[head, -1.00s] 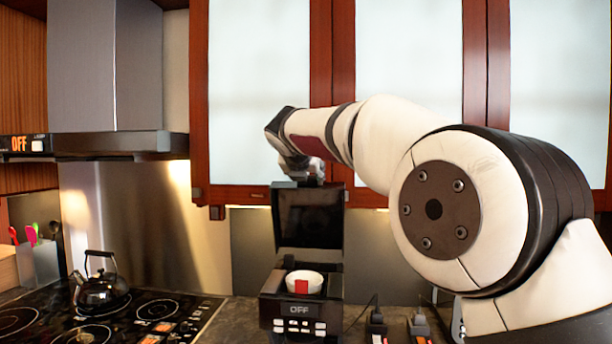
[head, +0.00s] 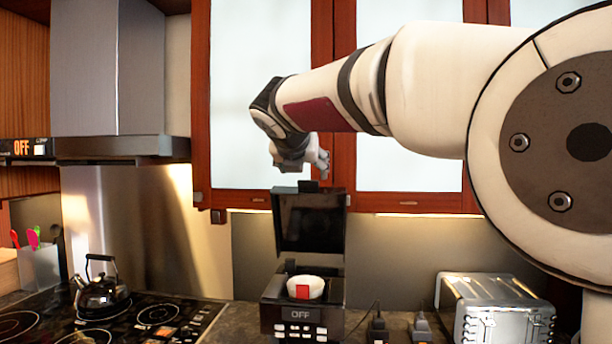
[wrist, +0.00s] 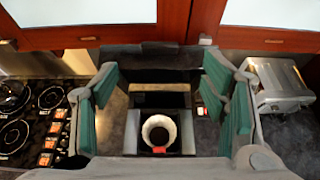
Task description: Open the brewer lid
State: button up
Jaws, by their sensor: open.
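The basket (wrist: 159,132) shows between and below the fingers there, with the brewer body partly hidden.
A black kettle (head: 102,292) stands on the stove (head: 160,322) at left. A metal toaster (head: 495,308) stands to the right of the brewer. Wall cabinets (head: 405,120) with red-brown frames hang close behind my gripper. Small plugs stand on the counter between brewer and toaster.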

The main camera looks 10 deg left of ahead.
jog(key=v, duration=0.2)
jog(key=shift+s+r, duration=0.15)
jog(key=shift+s, duration=0.2)
jog(key=s+d+f+m+g+h, duration=0.15)
jog(key=s+d+f+m, duration=0.35)
jog(key=s+d+m, duration=0.5)
jog(key=s+d+f+m+g, duration=0.3)
jog(key=s+d+f+m, duration=0.2)
jog(key=s+d+m, duration=0.55)
jog(key=s+d+f+m+g+y, duration=0.1)
jog(key=s+d+f+m, duration=0.2)
jog(key=s+f+m, duration=0.4)
jog(key=s+d+f+m+g+y, duration=0.1)
jog(key=s+d+f+m+g, duration=0.1)
jog(key=s+f+m, duration=0.6)
jog(key=s+d+f, duration=0.1)
jog(key=s, duration=0.2)
jog(key=shift+s+d, duration=0.2)
jog(key=shift+d, duration=0.05)
jog(key=shift+a, duration=0.1)
